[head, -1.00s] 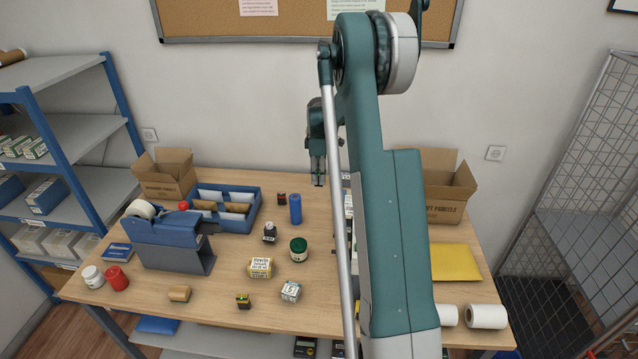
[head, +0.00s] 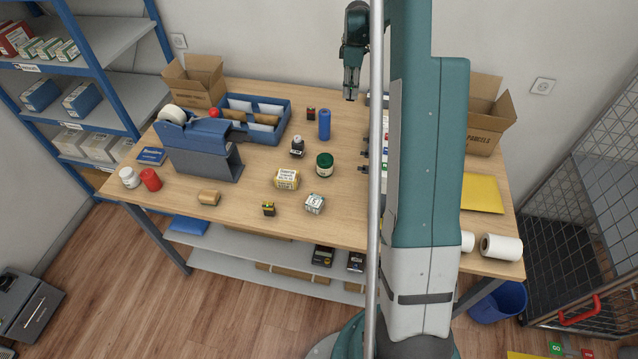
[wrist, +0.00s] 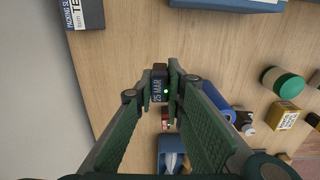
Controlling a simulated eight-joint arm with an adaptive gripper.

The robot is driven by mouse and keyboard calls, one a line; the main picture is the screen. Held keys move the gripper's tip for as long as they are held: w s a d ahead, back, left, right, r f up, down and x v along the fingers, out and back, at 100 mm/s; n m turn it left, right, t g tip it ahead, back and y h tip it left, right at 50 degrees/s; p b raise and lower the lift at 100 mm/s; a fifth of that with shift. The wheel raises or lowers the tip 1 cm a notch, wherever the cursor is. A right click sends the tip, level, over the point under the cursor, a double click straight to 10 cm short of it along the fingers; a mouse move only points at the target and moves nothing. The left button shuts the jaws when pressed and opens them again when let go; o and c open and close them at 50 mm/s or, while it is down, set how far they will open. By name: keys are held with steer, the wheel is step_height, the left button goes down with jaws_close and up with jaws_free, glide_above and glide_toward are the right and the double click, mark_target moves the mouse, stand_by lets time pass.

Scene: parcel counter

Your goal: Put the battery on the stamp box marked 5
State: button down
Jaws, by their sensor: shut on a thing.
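The stamp box marked 5 (head: 315,204) is a small white and green box near the table's front edge, right of a yellow box. My gripper (head: 350,97) hangs over the back of the table, beyond a blue cylinder (head: 324,124). In the wrist view my gripper (wrist: 161,88) is shut on a small dark block (wrist: 158,85) with pale lettering like "25 MAR". I cannot tell that this block is a battery. A small black and yellow block (head: 268,209) stands left of the marked box; its kind is unclear. My arm hides part of the table.
A green-lidded jar (head: 325,165), a dark bottle (head: 297,147) and the yellow box (head: 286,179) stand mid-table. A blue sorting tray (head: 270,132) and a tape dispenser (head: 205,150) are on the left. Bare wood surrounds the marked box.

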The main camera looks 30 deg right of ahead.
step_height(320, 180, up, 8)
steer(key=shift+r, duration=0.1)
steer(key=s+a+r, duration=0.1)
steer(key=s+a, duration=0.6)
steer(key=a, duration=0.4)
steer(key=s+a+r, duration=0.1)
steer(key=s+a, duration=0.5)
steer(key=a, duration=0.5)
steer(key=s+a+f+p, duration=0.1)
steer(key=s+a+f, duration=0.1)
steer(key=s+a, duration=1.25)
steer(key=shift+s+d+f, duration=0.2)
steer(key=shift+s+f, duration=0.15)
steer(key=shift+f, duration=0.5)
steer(key=shift+s+d+f, duration=0.15)
steer(key=shift+s+f, duration=0.25)
steer(key=shift+f, duration=0.5)
steer(key=shift+s+d+f, duration=0.2)
steer(key=shift+s+f, duration=0.15)
steer(key=shift+f, duration=0.5)
steer(key=shift+f, duration=0.1)
steer(key=shift+f, duration=2.85)
